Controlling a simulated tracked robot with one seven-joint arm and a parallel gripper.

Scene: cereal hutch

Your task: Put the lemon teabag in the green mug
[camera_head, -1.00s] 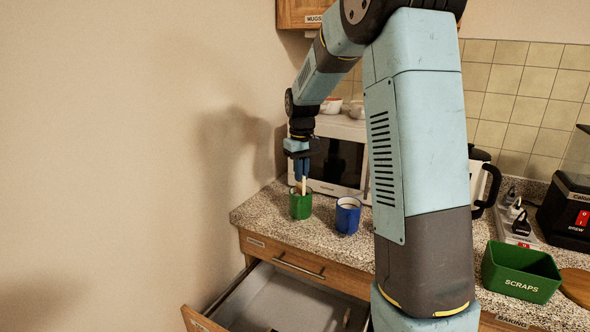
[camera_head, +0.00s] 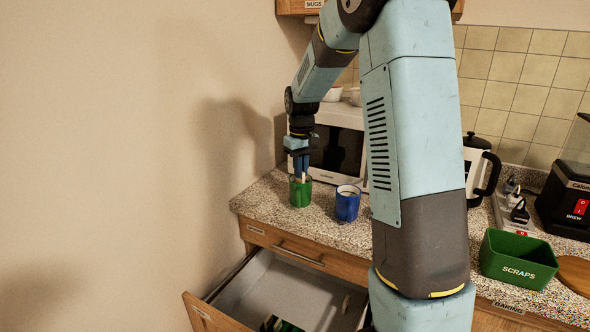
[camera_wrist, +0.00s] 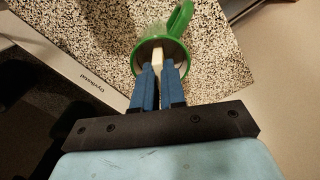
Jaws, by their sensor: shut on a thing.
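The green mug (camera_head: 300,194) stands upright on the speckled counter near its left corner. It also shows in the wrist view (camera_wrist: 180,22), with its handle toward the top. My gripper (camera_head: 301,175) points down right over the mug's mouth. In the wrist view its blue fingers (camera_wrist: 158,80) are shut on a thin pale piece, the teabag (camera_wrist: 157,56), whose lower part is at or inside the mug's opening. The fingers hide most of the teabag, and I cannot read its flavour.
A blue mug (camera_head: 347,204) stands close to the right of the green mug. A microwave (camera_head: 338,150) is behind them. An open drawer (camera_head: 285,290) below holds dark green packets. A green scraps bin (camera_head: 517,262) stands at the right.

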